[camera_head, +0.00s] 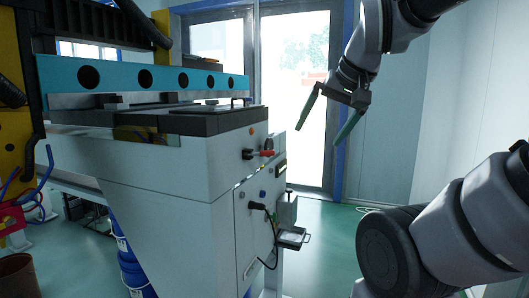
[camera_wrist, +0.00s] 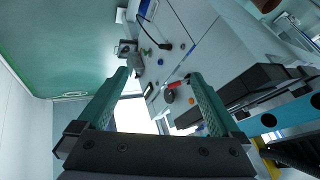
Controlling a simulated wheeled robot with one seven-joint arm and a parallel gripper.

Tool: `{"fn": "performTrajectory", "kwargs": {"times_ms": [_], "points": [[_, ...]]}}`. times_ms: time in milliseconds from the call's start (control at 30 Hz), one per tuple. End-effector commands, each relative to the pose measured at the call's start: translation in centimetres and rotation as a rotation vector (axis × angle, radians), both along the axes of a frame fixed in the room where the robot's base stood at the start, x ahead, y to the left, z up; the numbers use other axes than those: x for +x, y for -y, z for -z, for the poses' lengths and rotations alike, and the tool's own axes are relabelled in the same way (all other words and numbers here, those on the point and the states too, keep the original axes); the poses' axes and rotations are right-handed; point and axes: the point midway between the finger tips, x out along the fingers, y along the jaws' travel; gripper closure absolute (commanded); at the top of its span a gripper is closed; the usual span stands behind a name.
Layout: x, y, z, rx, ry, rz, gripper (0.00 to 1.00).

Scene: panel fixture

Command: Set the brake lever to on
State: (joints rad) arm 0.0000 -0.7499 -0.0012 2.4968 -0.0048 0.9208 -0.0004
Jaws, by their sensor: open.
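A small lever with a red grip (camera_head: 264,154), which looks like the brake lever, sticks out from the upper side face of the white machine. Its red grip (camera_wrist: 177,84) also shows in the wrist view, near the tip of the right finger. Its on and off marks are too small to read. My gripper (camera_head: 319,136) is open and empty, to the right of the lever in the head view and apart from it. In the wrist view my gripper's fingers (camera_wrist: 159,74) are spread wide, with nothing between them.
The white machine (camera_head: 160,165) carries a teal beam (camera_head: 165,78) with dark round holes. Below the lever are small buttons, a plugged black cable (camera_head: 268,218) and a grey box with a tray (camera_head: 292,237). Open green floor (camera_head: 325,245) lies right of the machine, before glass doors (camera_head: 292,90).

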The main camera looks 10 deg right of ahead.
Motion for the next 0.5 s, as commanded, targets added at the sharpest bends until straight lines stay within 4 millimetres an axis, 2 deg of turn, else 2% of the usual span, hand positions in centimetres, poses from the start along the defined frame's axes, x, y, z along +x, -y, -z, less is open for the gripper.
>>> {"fn": "performTrajectory", "kwargs": {"times_ms": [167,200,267,300,367,400,433,500], "points": [[0.0,0.0,0.0,0.000,0.000,0.000,0.00],[0.0,0.0,0.0,0.000,0.000,0.000,0.15],[0.2,0.0,-0.2,-0.003,-0.002,-0.002,0.38],[0.6,0.0,-0.4,-0.007,-0.005,-0.007,0.54],[1.7,-0.1,-1.0,-0.020,-0.013,-0.017,0.77],[2.7,-0.1,-1.4,-0.033,-0.021,-0.027,0.92],[3.6,-0.1,-1.9,-0.043,-0.028,-0.036,1.00],[6.2,-0.2,-2.9,-0.074,-0.048,-0.061,1.00]]}}
